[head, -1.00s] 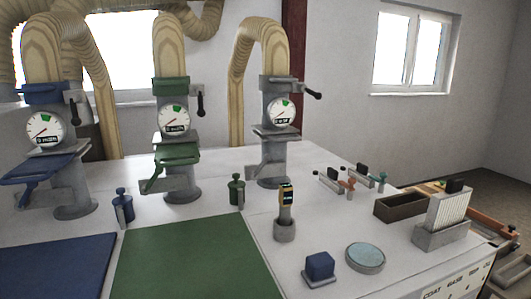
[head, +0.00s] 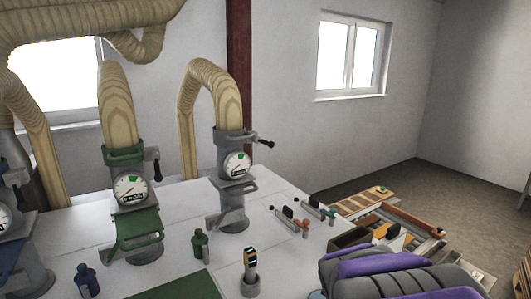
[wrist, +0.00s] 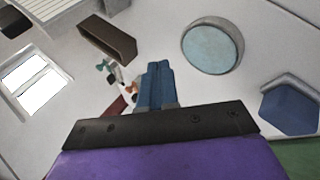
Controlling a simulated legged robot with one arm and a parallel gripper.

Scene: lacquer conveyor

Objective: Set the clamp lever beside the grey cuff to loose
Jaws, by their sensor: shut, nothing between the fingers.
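The grey cuff (head: 229,144) tops the rightmost duct post, under a beige ribbed hose. Its clamp lever (head: 263,142) has a black grip and sticks out to the right, tilted slightly down. A round gauge (head: 236,165) sits below the cuff. My gripper (wrist: 158,68) shows in the wrist view with its two blue fingers together and nothing between them. In the head view my purple and grey arm fills the lower right, well away from the lever; the fingers cannot be made out there.
The green-cuffed post (head: 125,155) has its own black lever (head: 157,164), hanging down. A scanner-like device (head: 250,264) stands in front. Small clamps (head: 292,220) lie to the right. The wrist view shows a round blue dish (wrist: 210,48), a blue block (wrist: 290,108) and a brown box (wrist: 108,38).

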